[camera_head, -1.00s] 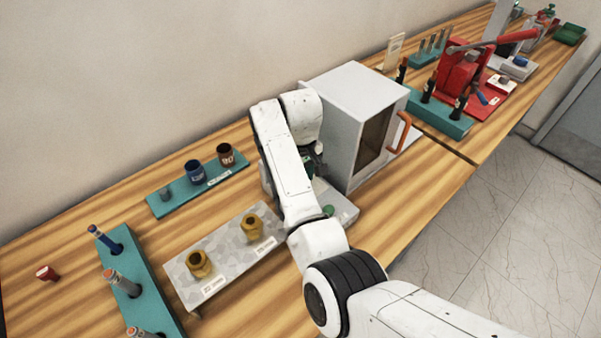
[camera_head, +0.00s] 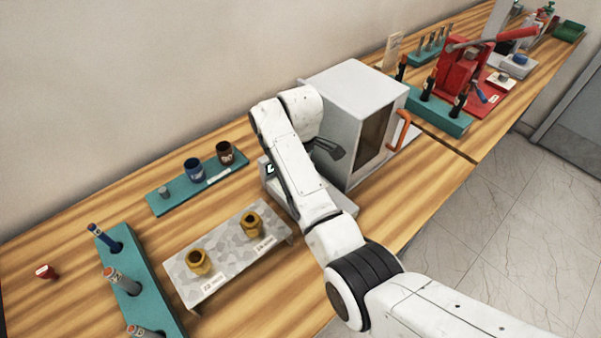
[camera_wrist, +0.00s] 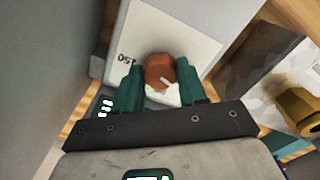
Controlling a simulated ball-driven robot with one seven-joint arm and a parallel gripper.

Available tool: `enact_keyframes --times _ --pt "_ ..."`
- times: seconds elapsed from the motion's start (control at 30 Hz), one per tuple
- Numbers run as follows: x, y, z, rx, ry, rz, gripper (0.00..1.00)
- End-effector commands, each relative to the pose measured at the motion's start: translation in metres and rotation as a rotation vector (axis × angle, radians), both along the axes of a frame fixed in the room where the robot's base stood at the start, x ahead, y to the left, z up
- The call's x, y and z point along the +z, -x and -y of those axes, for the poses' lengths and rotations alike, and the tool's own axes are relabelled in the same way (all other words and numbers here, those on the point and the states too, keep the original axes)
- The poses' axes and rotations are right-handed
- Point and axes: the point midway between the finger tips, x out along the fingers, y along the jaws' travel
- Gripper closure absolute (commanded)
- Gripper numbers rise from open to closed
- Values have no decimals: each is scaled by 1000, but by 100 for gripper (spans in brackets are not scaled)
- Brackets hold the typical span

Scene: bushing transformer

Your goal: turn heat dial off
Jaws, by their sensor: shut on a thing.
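The heat dial (camera_wrist: 158,66) is a round orange-brown knob with a pale mark. It sits on a white plate (camera_wrist: 195,42) with an upside-down "150" beside it. The plate is on the side of the grey box-shaped oven (camera_head: 358,90), which has an orange door handle (camera_head: 404,131). My gripper (camera_wrist: 160,74) has its teal fingers on either side of the dial, shut on it. In the head view, my gripper (camera_head: 328,150) shows as a dark shape against the oven's left side, and the dial is hidden there.
A grey stand (camera_head: 225,257) with two brass bushings is left of my arm. A teal rack (camera_head: 160,205) with cups is behind it, and another teal holder (camera_head: 145,290) is at left. A red press (camera_head: 462,75) stands beyond the oven.

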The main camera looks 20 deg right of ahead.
Motion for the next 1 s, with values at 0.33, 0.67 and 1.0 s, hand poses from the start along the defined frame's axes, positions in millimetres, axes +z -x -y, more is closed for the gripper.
enact_keyframes --times 0.33,0.67,1.0 --pt "2 -1 -1 14 -1 4 89" --pt "1 -1 0 13 0 3 39" --pt "2 -1 0 12 0 1 33"
